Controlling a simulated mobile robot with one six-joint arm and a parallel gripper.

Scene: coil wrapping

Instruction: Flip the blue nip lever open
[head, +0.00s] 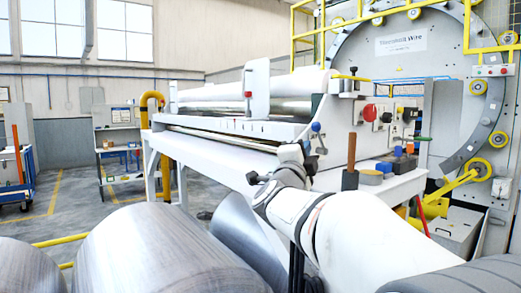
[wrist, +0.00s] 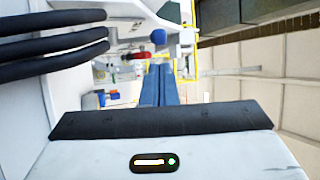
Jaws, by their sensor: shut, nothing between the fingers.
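The blue nip lever shows as a small blue knob (head: 316,127) on a short stem at the near end of the white roller bench. The stem looks roughly upright. In the wrist view a blue knob (wrist: 158,36) appears just beyond my fingertips, and it looks like the same lever. My gripper (wrist: 158,67) has its two blue-grey fingers together, with nothing between them. I cannot tell whether they touch the knob. In the head view my arm's end reaches close to the lever's near side, and its fingers cannot be made out.
A red button (head: 369,113) and dark knobs sit on the end panel right of the lever. A brown-handled tool (head: 350,175) stands on the bench's right part. Large metal coils (head: 150,250) lie in front. The big wrapping ring (head: 480,90) with yellow rollers stands behind.

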